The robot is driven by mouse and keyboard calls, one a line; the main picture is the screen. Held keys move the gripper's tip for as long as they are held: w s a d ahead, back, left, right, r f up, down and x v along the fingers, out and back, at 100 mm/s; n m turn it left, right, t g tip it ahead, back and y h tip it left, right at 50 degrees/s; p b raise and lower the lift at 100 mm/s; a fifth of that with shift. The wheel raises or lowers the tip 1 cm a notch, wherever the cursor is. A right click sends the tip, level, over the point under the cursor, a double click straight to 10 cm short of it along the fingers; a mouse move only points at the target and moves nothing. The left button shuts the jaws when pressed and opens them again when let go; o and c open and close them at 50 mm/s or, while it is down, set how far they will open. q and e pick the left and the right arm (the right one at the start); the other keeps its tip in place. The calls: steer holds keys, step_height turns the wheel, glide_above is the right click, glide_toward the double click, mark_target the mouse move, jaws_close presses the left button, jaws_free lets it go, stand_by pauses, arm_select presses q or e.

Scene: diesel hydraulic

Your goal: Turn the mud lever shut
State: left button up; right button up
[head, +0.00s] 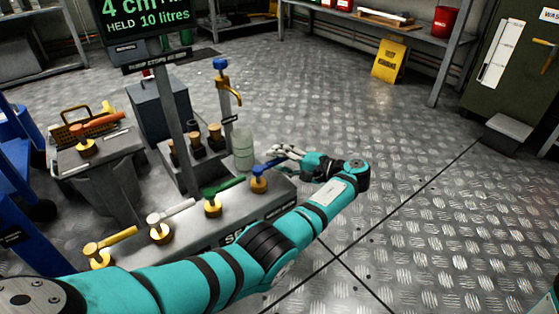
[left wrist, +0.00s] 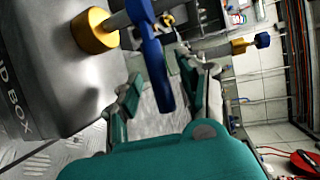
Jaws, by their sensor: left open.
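A row of levers on yellow valve bodies runs along the grey metal box: yellow (head: 112,242), white (head: 172,212), green (head: 225,186) and blue (head: 268,165). No label readable here says which is the mud lever. My left gripper (head: 287,153) is at the blue lever's free end. In the left wrist view the blue handle (left wrist: 152,62) lies between the spread fingers of the left gripper (left wrist: 168,85); I cannot tell whether either finger touches it. The lettering beside it reads only "D BOX". My right gripper is not in view.
An orange lever (head: 100,120) sits on another box at the left. A blue-topped tap (head: 222,75) and a pale cylinder (head: 243,148) stand behind the row. A screen (head: 140,20) reads "HELD 10 litres". The tread-plate floor (head: 430,200) at the right is mostly clear.

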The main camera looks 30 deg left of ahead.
arm_select(q)
steer(key=shift+d, duration=0.25)
steer(key=d+r, duration=0.1)
steer(key=d, duration=0.6)
steer(key=shift+s+r, duration=0.15)
steer(key=shift+s, duration=0.05)
steer(key=shift+a, duration=0.1)
